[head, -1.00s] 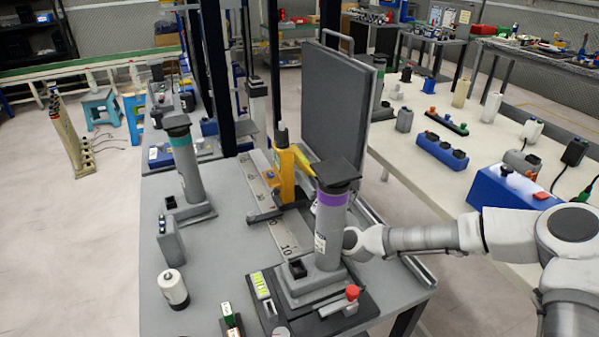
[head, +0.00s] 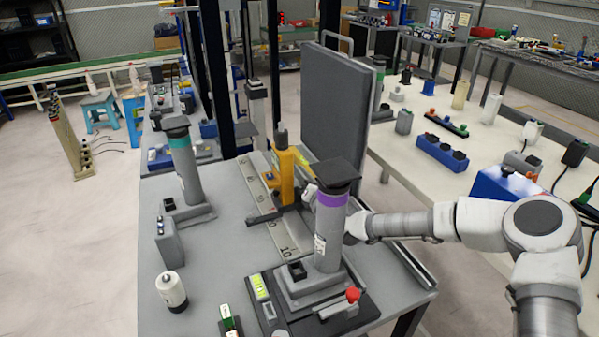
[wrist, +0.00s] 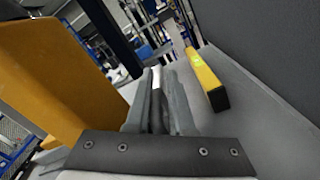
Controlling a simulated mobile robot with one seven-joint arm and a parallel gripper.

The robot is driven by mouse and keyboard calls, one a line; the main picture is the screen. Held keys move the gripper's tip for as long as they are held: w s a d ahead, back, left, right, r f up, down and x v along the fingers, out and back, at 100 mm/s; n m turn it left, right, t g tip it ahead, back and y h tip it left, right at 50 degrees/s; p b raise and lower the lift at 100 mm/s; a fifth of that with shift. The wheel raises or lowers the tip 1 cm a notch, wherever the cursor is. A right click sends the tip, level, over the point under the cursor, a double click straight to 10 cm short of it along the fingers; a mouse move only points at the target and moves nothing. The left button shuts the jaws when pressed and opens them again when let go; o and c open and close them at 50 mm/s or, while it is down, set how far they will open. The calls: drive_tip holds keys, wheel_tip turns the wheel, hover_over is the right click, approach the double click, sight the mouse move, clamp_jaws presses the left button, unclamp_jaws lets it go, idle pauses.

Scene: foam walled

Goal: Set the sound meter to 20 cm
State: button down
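The sound meter is an orange-yellow upright block (head: 286,178) with a dark top. It stands on the pale ruler (head: 282,238) with printed numbers, beyond the 10 mark; its exact reading is too small to tell. In the wrist view an orange block, likely the meter (wrist: 55,85), fills the left side. My gripper (wrist: 158,95) has its two fingers close together, with nothing clearly held between them. In the head view my gripper (head: 310,193) is just right of the meter, partly hidden behind the purple-banded grey tube (head: 331,225). Contact with the meter cannot be told.
A dark foam panel (head: 333,100) stands behind the meter. The grey tube stands on a base at the near side, close to my arm. A green-banded tube (head: 186,165) and a white cylinder (head: 172,290) are on the left. A yellow-black bar (wrist: 207,79) lies right of my fingers.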

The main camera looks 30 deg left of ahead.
drive_tip(key=shift+s+a+r, duration=0.15)
drive_tip(key=shift+s+a, duration=0.2)
drive_tip(key=shift+s, duration=0.05)
idle(1.0)
drive_tip(key=shift+s+d+f, duration=0.2)
drive_tip(key=shift+s+d, duration=0.05)
drive_tip(key=shift+d, duration=0.1)
drive_tip(key=shift+b+v, duration=0.55)
drive_tip(key=shift+v, duration=0.5)
drive_tip(key=shift+s+d+r, duration=0.2)
drive_tip(key=shift+s+d, duration=0.2)
drive_tip(key=c, duration=0.9)
unclamp_jaws()
drive_tip(key=shift+w+d+f, duration=0.1)
drive_tip(key=shift+w+d, duration=0.05)
drive_tip(key=shift+w, duration=0.1)
